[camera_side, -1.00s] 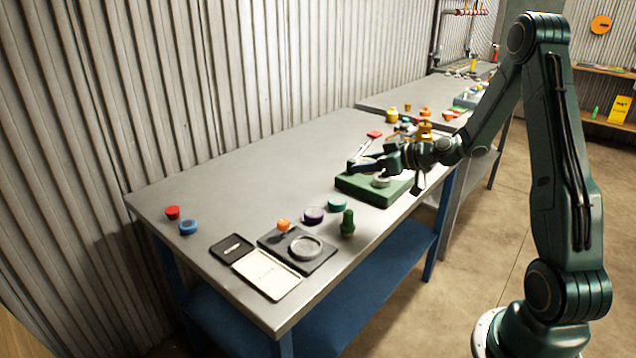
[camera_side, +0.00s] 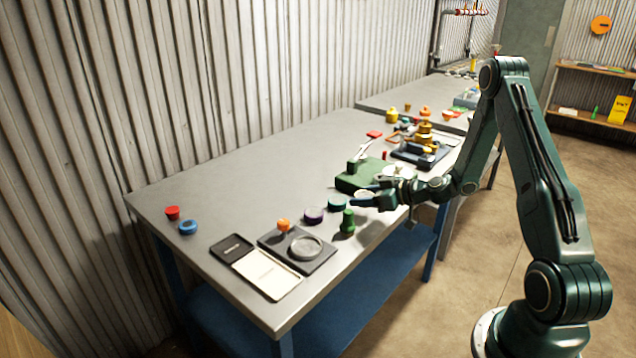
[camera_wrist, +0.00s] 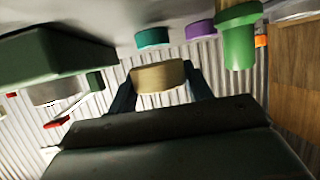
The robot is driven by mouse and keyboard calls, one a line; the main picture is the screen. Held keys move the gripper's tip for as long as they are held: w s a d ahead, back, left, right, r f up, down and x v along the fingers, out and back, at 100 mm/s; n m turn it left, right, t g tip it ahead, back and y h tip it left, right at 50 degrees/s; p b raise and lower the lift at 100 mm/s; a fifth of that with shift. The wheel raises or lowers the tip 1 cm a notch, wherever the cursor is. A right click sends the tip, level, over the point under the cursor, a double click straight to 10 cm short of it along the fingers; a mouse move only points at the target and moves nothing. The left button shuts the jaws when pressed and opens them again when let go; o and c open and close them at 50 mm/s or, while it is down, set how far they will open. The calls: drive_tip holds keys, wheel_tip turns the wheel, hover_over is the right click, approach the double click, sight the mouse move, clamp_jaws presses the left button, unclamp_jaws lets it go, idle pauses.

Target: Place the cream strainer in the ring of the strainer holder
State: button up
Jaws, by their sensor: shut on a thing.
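The cream strainer (camera_wrist: 158,76) shows in the wrist view as a short beige round piece between my two fingers. My gripper (camera_wrist: 160,84) is shut on it and holds it above the table. In the side view my gripper (camera_side: 366,198) is over the table near its front edge, and the strainer (camera_side: 365,194) is a small pale patch partly hidden by the fingers. A dark square plate with a grey ring (camera_side: 306,248), which looks like the strainer holder, lies to the left and nearer the camera, apart from my gripper. The ring looks empty.
A green upright piece (camera_side: 348,221), a teal disc (camera_side: 337,204) and a purple disc (camera_side: 314,215) stand between my gripper and the ring. An orange knob (camera_side: 283,226) is at the plate's back corner. A green block (camera_side: 350,182) with a lever is behind my gripper.

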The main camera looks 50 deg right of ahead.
sight(364, 217)
drive_tip(key=shift+f, duration=2.15)
drive_tip(key=shift+f, duration=0.25)
drive_tip(key=o, duration=1)
drive_tip(key=shift+s+r, duration=0.1)
drive_tip(key=shift+v, duration=3.65)
